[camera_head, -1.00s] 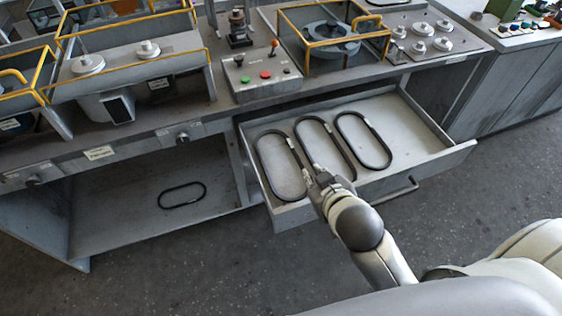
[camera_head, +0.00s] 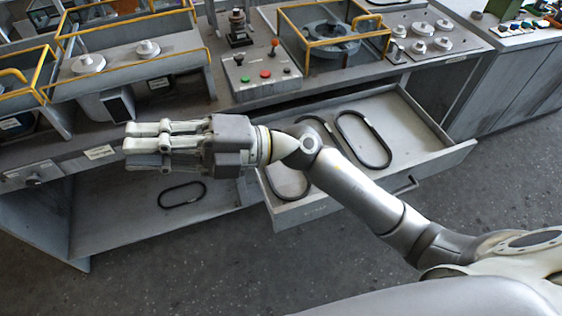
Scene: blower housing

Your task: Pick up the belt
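Three dark oval belts lie side by side in the open drawer. The right belt (camera_head: 374,166) shows in full. The middle belt (camera_head: 311,117) and the left belt (camera_head: 292,201) are partly hidden by my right arm. Another dark oval belt (camera_head: 183,205) lies on the low shelf at the left. My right gripper (camera_head: 132,145) points left, in front of the bench edge, left of the drawer and above the low shelf in the picture. No belt shows in it, and its finger opening is unclear from this angle. My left gripper is out of view.
The open drawer (camera_head: 437,150) juts from the bench under a control box (camera_head: 262,76) with buttons. Yellow-framed guards (camera_head: 333,42) stand on the bench top. The low shelf (camera_head: 115,222) is bare around its belt. The floor (camera_head: 200,275) in front is clear.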

